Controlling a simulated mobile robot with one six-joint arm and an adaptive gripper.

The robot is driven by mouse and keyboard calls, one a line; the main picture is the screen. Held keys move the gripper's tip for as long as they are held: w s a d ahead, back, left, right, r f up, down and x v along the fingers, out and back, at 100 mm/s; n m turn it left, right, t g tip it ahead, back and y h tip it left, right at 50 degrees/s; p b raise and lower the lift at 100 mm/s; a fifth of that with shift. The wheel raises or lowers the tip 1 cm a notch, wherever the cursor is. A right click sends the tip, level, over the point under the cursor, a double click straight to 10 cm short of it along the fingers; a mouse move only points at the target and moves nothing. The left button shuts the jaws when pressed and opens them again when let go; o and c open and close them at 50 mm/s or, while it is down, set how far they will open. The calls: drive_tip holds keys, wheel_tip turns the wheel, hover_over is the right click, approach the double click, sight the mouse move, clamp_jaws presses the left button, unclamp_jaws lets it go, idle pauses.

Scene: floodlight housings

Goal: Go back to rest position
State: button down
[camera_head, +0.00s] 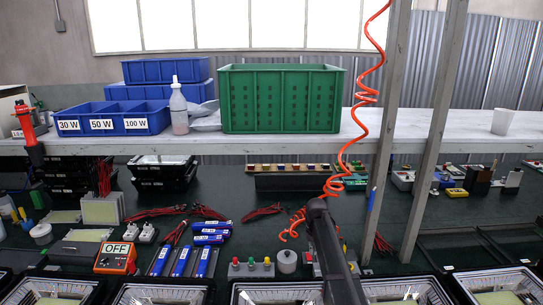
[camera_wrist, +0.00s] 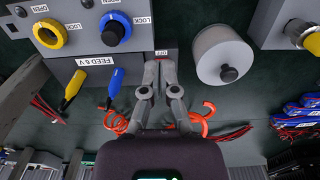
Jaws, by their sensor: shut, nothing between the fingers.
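My gripper (camera_wrist: 160,68) shows in the wrist view with its two grey fingers together and nothing between them. Its fingertips are near a small label at the edge of a grey control box (camera_wrist: 103,52). In the head view my dark arm (camera_head: 333,255) reaches up from the bottom centre over the green bench, and the fingers cannot be made out there.
A red coiled hose (camera_head: 368,92) hangs near my arm, beside grey posts (camera_head: 391,120). A shelf (camera_head: 437,140) holds a green crate (camera_head: 280,98) and blue bins (camera_head: 110,118). Floodlight housings (camera_head: 160,293) line the front. A grey cylinder (camera_wrist: 222,55) stands right of my fingers.

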drive_tip(key=s, duration=0.9)
drive_tip(key=s+r+p, duration=0.1)
drive_tip(key=s, duration=1.8)
drive_tip(key=shift+s+d+r+p, duration=0.1)
drive_tip(key=shift+s+r+p, duration=0.2)
drive_tip(key=shift+r, duration=0.1)
